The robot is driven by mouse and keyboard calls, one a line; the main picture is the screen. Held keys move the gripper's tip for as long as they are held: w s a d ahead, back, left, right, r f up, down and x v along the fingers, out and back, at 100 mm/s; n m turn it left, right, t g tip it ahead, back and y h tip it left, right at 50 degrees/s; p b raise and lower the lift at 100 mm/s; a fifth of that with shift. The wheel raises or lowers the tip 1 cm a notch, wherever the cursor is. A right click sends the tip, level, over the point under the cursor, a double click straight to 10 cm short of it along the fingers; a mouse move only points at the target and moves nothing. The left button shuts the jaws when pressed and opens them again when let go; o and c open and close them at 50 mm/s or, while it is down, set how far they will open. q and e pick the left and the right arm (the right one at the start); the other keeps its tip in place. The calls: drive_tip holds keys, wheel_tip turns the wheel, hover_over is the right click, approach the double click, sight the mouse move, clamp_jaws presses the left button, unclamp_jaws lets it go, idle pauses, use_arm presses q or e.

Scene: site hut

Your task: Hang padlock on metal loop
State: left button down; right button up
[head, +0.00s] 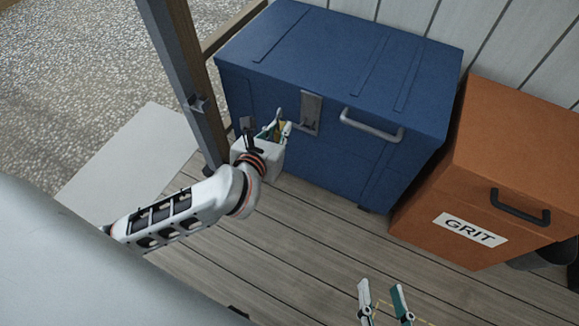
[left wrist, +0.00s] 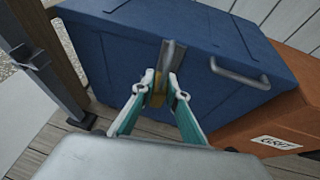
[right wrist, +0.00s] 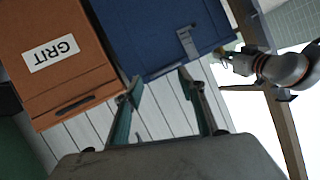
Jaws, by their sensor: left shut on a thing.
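A brass-coloured padlock (left wrist: 156,88) is between the fingers of my left gripper (left wrist: 158,84), which is shut on it. In the head view my left gripper (head: 281,122) is in front of the blue chest (head: 338,62), just left of its metal hasp (head: 311,112). The hasp also shows in the left wrist view (left wrist: 172,56), directly beyond the padlock. The metal loop is small and partly hidden; I cannot tell whether the padlock touches it. The padlock's shackle is not clear. My right gripper (head: 381,289) is open and empty, low over the floor.
The chest has a grey handle (head: 372,125) right of the hasp. An orange GRIT bin (head: 500,150) stands to its right. A post (head: 185,75) rises close to the left of my left gripper. The plank floor (head: 310,235) in front is clear.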

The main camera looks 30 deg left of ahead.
use_arm(q)
wheel_tip(320, 180, down, 17)
drive_tip(key=s+m+h+b, duration=0.2)
drive_tip(key=b, duration=0.3)
drive_tip(key=w+r+b+x, duration=0.1)
drive_tip(key=r+b+x, duration=0.1)
drive_tip(key=x, duration=1.4)
drive_tip(key=shift+w+d+r+b, duration=0.3)
drive_tip(key=shift+w+b, duration=0.15)
drive_tip(key=shift+b, duration=0.25)
use_arm(e)
drive_tip(key=shift+s+a+f+m, duration=0.2)
drive_tip(key=shift+a+f+m, duration=0.35)
drive_tip(key=shift+m, duration=0.45)
drive_tip(key=shift+s+a+f+m, duration=0.25)
drive_tip(key=shift+a+f+m, duration=0.25)
drive_tip(key=shift+m, duration=0.5)
drive_tip(key=shift+s+a+f+m, duration=0.2)
drive_tip(key=shift+a+f+m, duration=0.2)
drive_tip(key=shift+a+m, duration=0.45)
drive_tip(key=shift+d, duration=0.1)
